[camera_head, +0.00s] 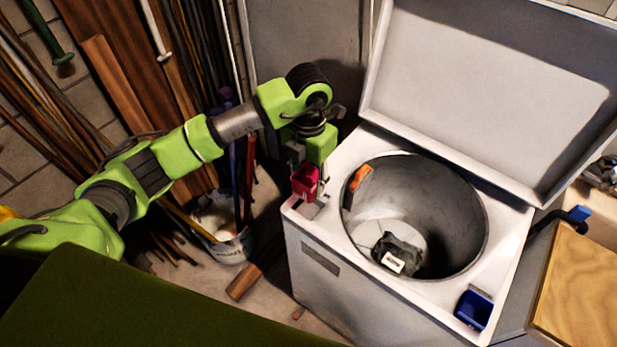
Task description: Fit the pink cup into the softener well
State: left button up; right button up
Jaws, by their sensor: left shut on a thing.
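The pink cup (305,182) is at the left front corner of the white top-loading washer (322,248). My left gripper (311,163) reaches over from the left and is shut on the cup from above. The cup is upright or nearly so. A square well (311,209) in the washer top shows just below the cup and is partly hidden by it. I cannot tell whether the cup's bottom is inside the well or just above it. My right gripper is not in view.
The washer lid (480,80) stands open at the back. A blue cup (473,309) sits in the right front corner. The open drum (440,210) holds a dark bundle (398,252) and an orange item (359,178) at its rim. A bucket with poles (230,245) stands left.

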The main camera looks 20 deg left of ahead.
pick_arm(q)
jog(key=shift+f+b, duration=0.2)
jog(key=shift+b, duration=0.15)
notch_tip(320, 180, down, 9)
jog(key=b, duration=0.7)
jog(key=shift+r, duration=0.2)
jog(key=shift+f+b, duration=0.2)
jog(key=shift+b, duration=0.15)
jog(key=shift+s+f+b, duration=0.3)
jog(key=shift+s+f, duration=0.1)
jog(key=o, duration=1)
jog(key=shift+w+f, duration=0.2)
jog(key=shift+w, duration=0.15)
jog(key=shift+r, duration=0.1)
jog(key=shift+s, duration=0.1)
